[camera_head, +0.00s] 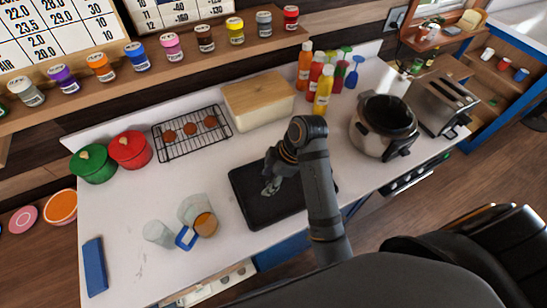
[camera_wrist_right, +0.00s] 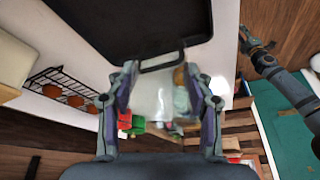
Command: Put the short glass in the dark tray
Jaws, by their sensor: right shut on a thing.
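My right gripper (camera_head: 270,181) is over the dark tray (camera_head: 245,213) on the counter and shut on a clear short glass (camera_head: 271,187). In the right wrist view the glass (camera_wrist_right: 150,97) is between the two fingers (camera_wrist_right: 160,95), and part of the tray (camera_wrist_right: 130,25) shows above them. I cannot tell whether the glass touches the tray.
A wire rack (camera_head: 190,133), a wooden bread box (camera_head: 258,100) and sauce bottles (camera_head: 324,88) stand behind the tray. A cooker (camera_head: 383,127) and toaster (camera_head: 441,103) are at right. A blue item (camera_head: 95,266) and red and green pots (camera_head: 129,149) are at left.

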